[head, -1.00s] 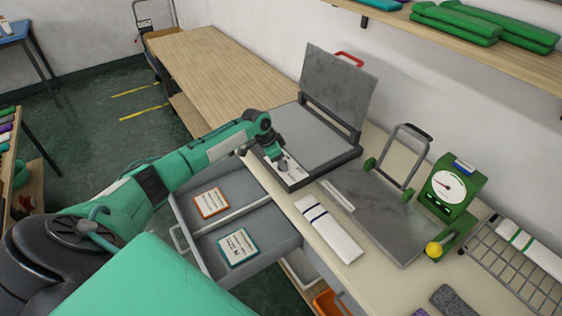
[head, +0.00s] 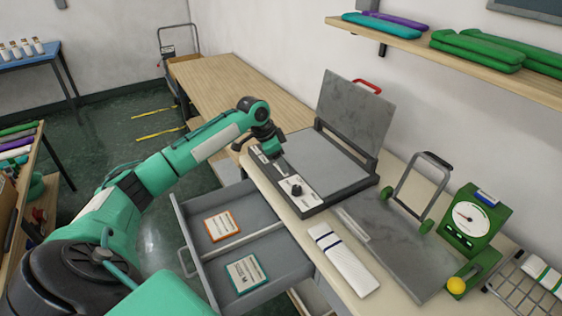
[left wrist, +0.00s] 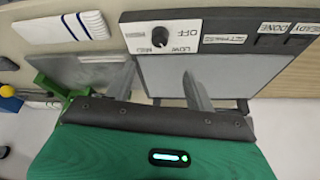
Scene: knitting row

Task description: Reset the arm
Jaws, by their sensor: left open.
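My left arm reaches in from the left in the head view. My left gripper (head: 268,150) is open and empty, over the far end of the press's front control strip. In the left wrist view its two grey fingers (left wrist: 160,88) stand apart with nothing between them. The grey press (head: 322,160) has its lid (head: 355,110) raised, with a red handle on top. Its black knob (head: 296,188) is clear of the gripper; it also shows in the left wrist view (left wrist: 160,37), beside labels reading OFF and LOW. My right gripper is not in view.
A drawer (head: 264,222) stands open below, holding an orange-edged card (head: 222,226) and a teal-edged card (head: 245,273). A folded white cloth (head: 343,258), a grey plate (head: 400,250) and a green scale (head: 470,222) are to the right. The wooden bench behind is clear.

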